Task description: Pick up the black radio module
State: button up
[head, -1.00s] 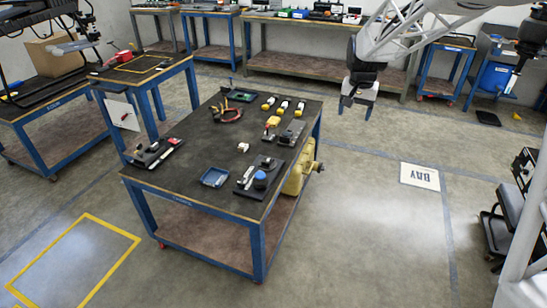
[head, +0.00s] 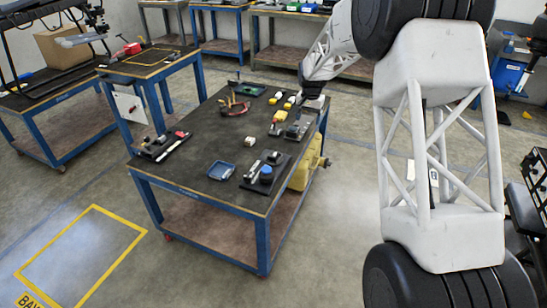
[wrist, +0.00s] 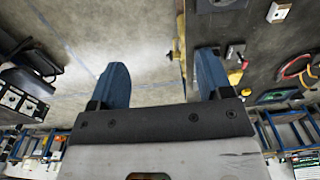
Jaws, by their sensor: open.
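In the head view, a dark, flat, boxy item that looks like the black radio module (head: 297,130) lies near the table's right edge, beside a yellow-topped item (head: 278,118). My gripper (head: 314,102) is small and dark there, by the table's right edge, just beyond the module; the arm partly hides it. In the wrist view my gripper (wrist: 158,82) has its two blue fingers spread wide with nothing between them. A dark square item (wrist: 222,4) is cut by the top edge of that view; I cannot tell whether it is the module.
The table (head: 205,125) also holds a blue tray (head: 221,170), a white block (head: 249,141), a dark tray with a blue round part (head: 266,173), red-handled cable (head: 235,106) and small yellow bottles. The table's middle is mostly clear. A yellow container (head: 303,172) sits below the right edge.

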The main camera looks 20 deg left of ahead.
send_over(273, 154)
jog(key=shift+g, duration=0.3)
notch_tip(273, 154, down, 18)
jog(key=shift+w+r, duration=0.1)
jog(key=shift+f, duration=1.25)
jog(key=shift+f, duration=0.1)
jog(key=shift+w+f, duration=0.1)
jog(key=shift+f, duration=2.4)
jog(key=c, duration=1.1)
jog(key=shift+r, duration=0.15)
